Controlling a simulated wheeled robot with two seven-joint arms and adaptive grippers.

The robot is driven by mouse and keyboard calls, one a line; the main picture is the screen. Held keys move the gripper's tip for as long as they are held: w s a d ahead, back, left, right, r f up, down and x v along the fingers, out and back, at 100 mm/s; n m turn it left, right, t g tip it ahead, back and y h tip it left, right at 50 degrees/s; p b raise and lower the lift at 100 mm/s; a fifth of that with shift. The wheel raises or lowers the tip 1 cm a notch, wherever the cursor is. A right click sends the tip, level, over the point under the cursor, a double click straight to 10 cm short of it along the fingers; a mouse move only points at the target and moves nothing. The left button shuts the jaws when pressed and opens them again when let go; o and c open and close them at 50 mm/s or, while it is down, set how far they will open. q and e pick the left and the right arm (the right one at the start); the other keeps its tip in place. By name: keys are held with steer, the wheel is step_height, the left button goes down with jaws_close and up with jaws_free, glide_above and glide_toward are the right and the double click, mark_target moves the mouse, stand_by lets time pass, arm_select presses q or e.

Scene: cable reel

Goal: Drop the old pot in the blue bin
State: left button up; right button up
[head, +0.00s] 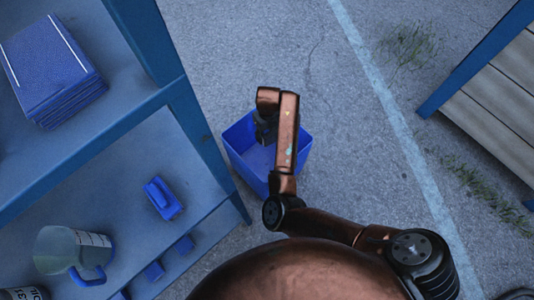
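The blue bin (234,140) stands on the grey pavement near the middle of the head view. My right arm comes in from the lower right and reaches over the bin. My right gripper (264,133) is a small dark shape over the bin's upper part, partly covered by my own arm. I cannot tell whether its fingers are open or shut, or whether they hold anything. I make out no old pot. The visible part of the bin's floor looks bare, but my arm hides part of the inside. My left gripper is not in view.
A blue shelf unit (178,92) stands on the left, close to the bin. It holds a stack of blue items (52,68), a blue handled tool (162,198) and a clear jug with a blue handle (70,250). A wooden-slatted bench (500,100) is at right. Pavement between is clear.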

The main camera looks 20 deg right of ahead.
steer(key=o, duration=1.4)
step_height(320, 180, up, 12)
steer(key=shift+r, duration=0.1)
